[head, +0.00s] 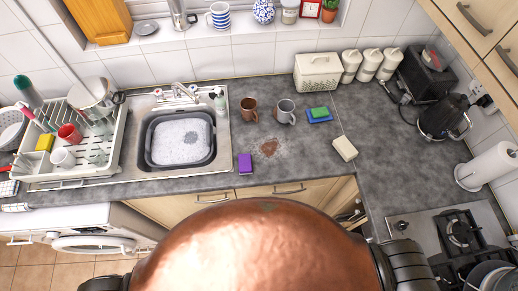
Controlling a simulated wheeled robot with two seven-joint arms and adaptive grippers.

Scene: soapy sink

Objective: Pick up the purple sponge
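The purple sponge (245,163) stands out as a small purple block on the grey countertop (205,184). It is near the counter's front edge, just right of the sink (180,140). Nothing covers it. Neither of my grippers shows in the head view; only my copper-coloured body with dark parts at its sides fills the bottom middle.
A brown spill (269,148) lies right of the sponge, with a cream block (344,148) further right. Behind are a brown mug (249,109), a grey mug (286,112) and a green sponge (319,112) on a blue one. A dish rack (32,172) stands left.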

